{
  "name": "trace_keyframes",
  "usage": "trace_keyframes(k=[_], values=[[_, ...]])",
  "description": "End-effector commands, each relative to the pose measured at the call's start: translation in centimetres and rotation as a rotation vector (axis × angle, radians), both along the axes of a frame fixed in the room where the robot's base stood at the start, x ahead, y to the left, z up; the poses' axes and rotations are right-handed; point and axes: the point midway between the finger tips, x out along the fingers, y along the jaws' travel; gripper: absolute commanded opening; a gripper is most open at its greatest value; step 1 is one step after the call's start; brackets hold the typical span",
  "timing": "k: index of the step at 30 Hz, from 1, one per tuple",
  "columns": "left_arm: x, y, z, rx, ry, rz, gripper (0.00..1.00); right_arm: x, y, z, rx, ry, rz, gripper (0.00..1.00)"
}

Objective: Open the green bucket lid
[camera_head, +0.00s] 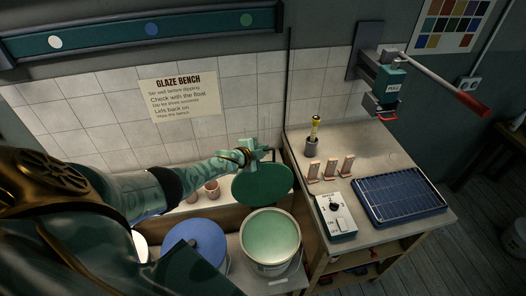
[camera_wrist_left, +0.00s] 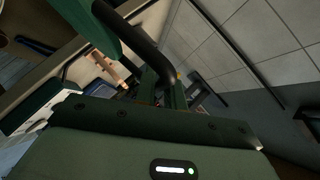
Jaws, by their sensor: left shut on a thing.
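The green bucket (camera_head: 272,268) stands at the bottom centre of the head view, its top uncovered and pale green glaze (camera_head: 270,237) showing inside. The dark green lid (camera_head: 263,186) is off the bucket, tilted up behind its rim. I cannot tell whether lid and rim touch. My left gripper (camera_head: 262,153) is shut on the lid's handle at its upper edge. In the left wrist view the dark curved handle (camera_wrist_left: 152,45) runs to the jaws, with part of the lid (camera_wrist_left: 92,25) at the top. My right gripper is not in view.
A blue-lidded bucket (camera_head: 195,247) stands left of the open one. Small clay cups (camera_head: 212,189) sit behind on a ledge. The bench (camera_head: 400,160) on the right holds a control box (camera_head: 336,216), upright test tiles (camera_head: 330,169) and a blue tray (camera_head: 400,194). A tiled wall (camera_head: 110,110) rises behind.

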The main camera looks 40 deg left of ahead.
Motion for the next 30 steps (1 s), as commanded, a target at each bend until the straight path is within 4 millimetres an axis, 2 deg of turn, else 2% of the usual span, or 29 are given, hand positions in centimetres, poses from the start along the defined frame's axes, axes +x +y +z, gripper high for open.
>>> trace_keyframes(k=[13, 14, 15, 16, 25, 30], values=[[0.0, -0.1, -0.1, -0.001, 0.000, -0.001, 0.00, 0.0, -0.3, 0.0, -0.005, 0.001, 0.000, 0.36], [0.0, -0.1, -0.1, -0.002, 0.000, 0.000, 0.16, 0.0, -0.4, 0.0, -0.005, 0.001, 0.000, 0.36], [0.0, -0.1, -0.1, -0.001, 0.000, -0.001, 0.27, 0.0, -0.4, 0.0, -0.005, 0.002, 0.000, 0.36], [0.0, -0.1, -0.1, -0.001, 0.000, -0.001, 0.32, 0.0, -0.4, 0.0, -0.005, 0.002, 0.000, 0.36], [-0.1, 0.0, 0.0, 0.000, 0.001, 0.000, 0.32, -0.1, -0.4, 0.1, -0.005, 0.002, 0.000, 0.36], [-1.8, 0.1, 1.0, 0.001, 0.004, -0.001, 0.32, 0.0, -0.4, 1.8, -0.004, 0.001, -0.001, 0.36]])
